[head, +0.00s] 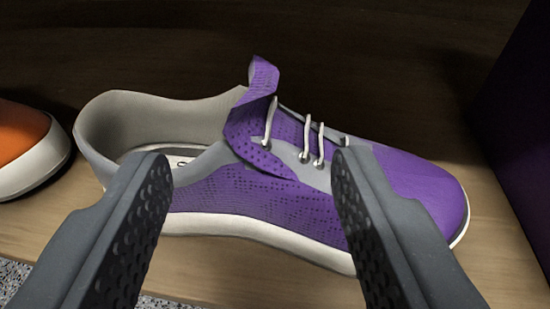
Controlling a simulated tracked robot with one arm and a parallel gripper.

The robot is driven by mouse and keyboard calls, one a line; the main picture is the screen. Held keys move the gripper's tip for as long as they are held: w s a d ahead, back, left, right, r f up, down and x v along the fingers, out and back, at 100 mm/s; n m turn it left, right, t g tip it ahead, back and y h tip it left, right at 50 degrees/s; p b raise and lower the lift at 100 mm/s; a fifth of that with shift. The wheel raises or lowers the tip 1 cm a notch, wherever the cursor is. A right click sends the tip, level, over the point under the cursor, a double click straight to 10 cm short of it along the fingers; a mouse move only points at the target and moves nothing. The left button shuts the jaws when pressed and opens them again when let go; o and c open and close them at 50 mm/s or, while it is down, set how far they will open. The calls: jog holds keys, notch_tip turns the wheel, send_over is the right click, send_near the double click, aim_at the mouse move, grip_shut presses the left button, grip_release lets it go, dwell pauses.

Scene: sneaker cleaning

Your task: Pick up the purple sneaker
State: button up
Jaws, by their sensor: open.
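The purple sneaker (245,197) lies upright on a wooden surface in the middle of the head view. Its toe points right and its grey heel opening is at the left. It has a white sole, white laces and a raised purple tongue. My gripper (250,165) is open, with one dark, studded finger at the left and one at the right. The fingers are in front of the sneaker's near side and hide parts of its heel and toe areas. I cannot tell whether they touch it.
An orange shoe (20,145) with a pale sole is cut off at the left edge. A dark purple panel (522,130) stands at the right, close to the sneaker's toe. The wooden surface (250,275) ends at the lower left, above a speckled floor (12,278).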

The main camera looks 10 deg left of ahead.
aim_at(254, 63)
jog(key=b+x, duration=0.1)
jog(key=x, duration=0.4)
jog(key=shift+w+a+f, duration=0.1)
jog(key=shift+w+a, duration=0.05)
jog(key=shift+w, duration=0.15)
jog(key=b+x, duration=0.1)
jog(key=x, duration=0.1)
jog(key=b+x, duration=0.1)
jog(key=x, duration=0.1)
jog(key=shift+w+b, duration=0.3)
jog(key=shift+w, duration=0.15)
grip_shut()
